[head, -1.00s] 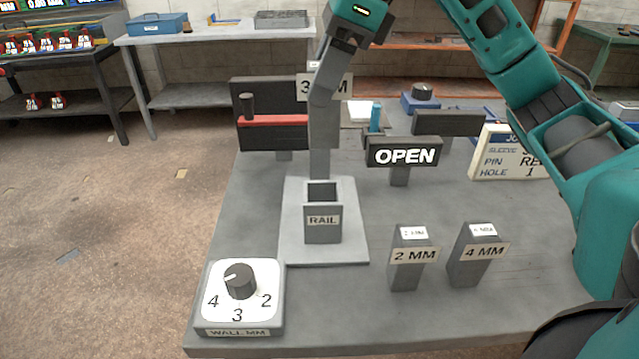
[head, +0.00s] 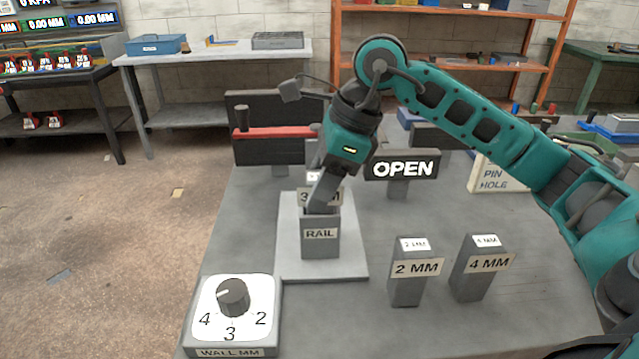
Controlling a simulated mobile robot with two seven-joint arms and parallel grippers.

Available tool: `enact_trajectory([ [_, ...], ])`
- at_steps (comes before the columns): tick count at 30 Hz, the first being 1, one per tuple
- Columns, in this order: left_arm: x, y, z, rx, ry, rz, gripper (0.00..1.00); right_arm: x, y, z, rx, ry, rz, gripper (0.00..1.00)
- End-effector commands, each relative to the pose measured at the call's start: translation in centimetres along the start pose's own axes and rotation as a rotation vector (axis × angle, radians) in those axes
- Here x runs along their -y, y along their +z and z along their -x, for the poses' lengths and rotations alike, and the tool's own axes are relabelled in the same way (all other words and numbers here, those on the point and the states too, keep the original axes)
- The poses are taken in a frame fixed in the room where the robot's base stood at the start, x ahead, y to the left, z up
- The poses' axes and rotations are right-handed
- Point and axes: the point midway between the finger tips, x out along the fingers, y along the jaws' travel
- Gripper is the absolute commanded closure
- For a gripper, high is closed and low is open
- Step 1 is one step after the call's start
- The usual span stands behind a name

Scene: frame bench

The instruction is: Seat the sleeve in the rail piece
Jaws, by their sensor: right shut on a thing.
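The rail piece (head: 320,246) is a grey upright socket labelled RAIL on a light grey base plate (head: 347,264). My right gripper (head: 325,192) is over its mouth, shut on the grey sleeve (head: 305,197) with a partly covered label starting with 3. The sleeve's lower end is at the rail's mouth; its lower part is hidden, and I cannot tell how deep it sits. Two other sleeves, labelled 2 MM (head: 406,285) and 4 MM (head: 477,280), stand upright to the right. My left gripper is not in view.
A WALL MM dial (head: 234,298) stands front left. Behind the rail are an OPEN sign (head: 402,168) and a dark panel with a red bar (head: 270,132). A pale sign (head: 493,176) stands at the right, partly behind my arm. The bench between rail and 2 MM sleeve is clear.

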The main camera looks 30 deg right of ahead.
Motion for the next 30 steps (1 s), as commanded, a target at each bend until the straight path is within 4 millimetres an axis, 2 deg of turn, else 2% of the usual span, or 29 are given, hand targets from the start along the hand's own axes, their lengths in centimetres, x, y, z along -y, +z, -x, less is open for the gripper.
enact_trajectory([
  [8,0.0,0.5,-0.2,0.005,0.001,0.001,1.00,0.0,-0.1,-0.3,0.003,-0.001,0.001,0.95],
  [9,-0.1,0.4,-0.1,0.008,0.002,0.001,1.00,0.0,-0.1,-0.2,0.001,0.000,0.000,0.47],
  [16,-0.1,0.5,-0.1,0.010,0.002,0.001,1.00,0.0,-0.1,-0.2,0.001,0.000,0.000,0.25],
  [25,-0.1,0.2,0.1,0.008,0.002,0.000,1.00,0.0,0.1,0.2,0.001,0.000,0.000,0.25],
  [30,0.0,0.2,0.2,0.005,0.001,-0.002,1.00,0.1,0.1,2.4,0.002,-0.004,0.000,0.25],
])
